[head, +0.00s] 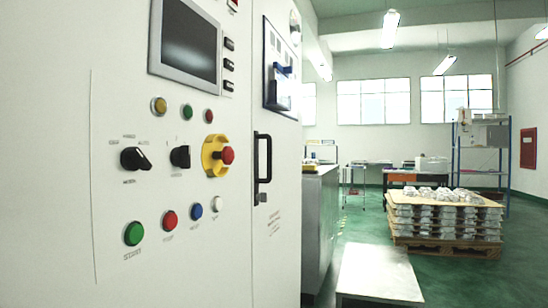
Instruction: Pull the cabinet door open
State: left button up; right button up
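A tall white cabinet (60,200) fills the left half of the head view, close to me. A black bar handle (263,158) stands upright on the door (282,215) near the right part of the cabinet face. A vertical seam runs just left of the handle. The door looks closed, flush with the panel beside it. Neither of my grippers shows in this view.
The panel beside the handle carries a screen (186,42), buttons, knobs and a red emergency stop (228,155) on a yellow base. A low light-topped bench (380,272) stands right of the cabinet. A pallet stack of castings (447,222) sits farther back. Green floor lies open at right.

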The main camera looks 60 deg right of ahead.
aim_at(276, 128)
jog(key=l, duration=1.15)
jog(key=k+l, duration=0.1)
jog(key=l, duration=2.15)
jog(key=k+u, duration=0.05)
